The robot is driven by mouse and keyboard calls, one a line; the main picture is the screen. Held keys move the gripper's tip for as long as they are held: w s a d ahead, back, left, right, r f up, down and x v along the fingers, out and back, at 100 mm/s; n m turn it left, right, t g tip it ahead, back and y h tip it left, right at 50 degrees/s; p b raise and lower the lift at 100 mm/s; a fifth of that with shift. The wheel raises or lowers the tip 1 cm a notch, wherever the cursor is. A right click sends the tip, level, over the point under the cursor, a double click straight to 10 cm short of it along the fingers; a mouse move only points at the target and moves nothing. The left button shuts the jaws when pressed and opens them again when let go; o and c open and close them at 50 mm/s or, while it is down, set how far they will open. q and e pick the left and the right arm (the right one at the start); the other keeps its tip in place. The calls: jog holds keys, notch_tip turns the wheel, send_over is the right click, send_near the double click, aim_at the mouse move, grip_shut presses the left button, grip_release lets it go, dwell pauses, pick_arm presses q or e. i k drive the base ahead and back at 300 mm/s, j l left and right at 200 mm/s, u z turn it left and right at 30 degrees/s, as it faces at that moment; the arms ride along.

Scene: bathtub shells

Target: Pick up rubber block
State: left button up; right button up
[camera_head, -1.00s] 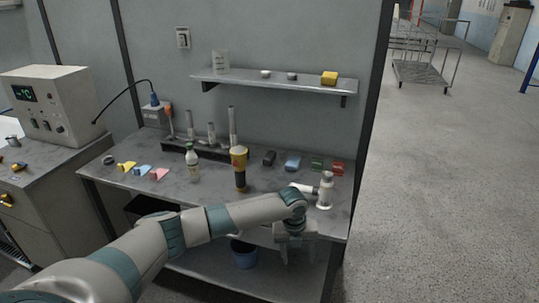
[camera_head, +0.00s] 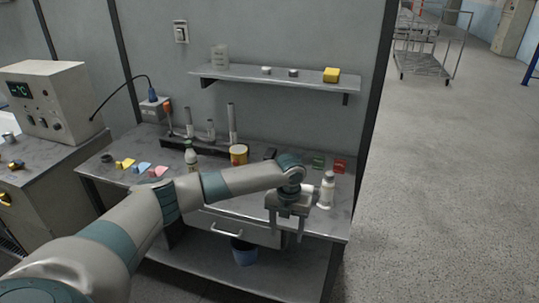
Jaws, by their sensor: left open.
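A small dark block (camera_head: 270,153), which looks like the rubber block, lies on the workbench (camera_head: 333,222) toward its back. My right gripper is not in view.
A white bottle (camera_head: 326,190) stands close to the right of my left gripper. A shelf (camera_head: 270,77) hangs above.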

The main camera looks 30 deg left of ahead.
aim_at(271, 153)
jog(key=i+j, duration=1.5)
jog(key=j, duration=0.2)
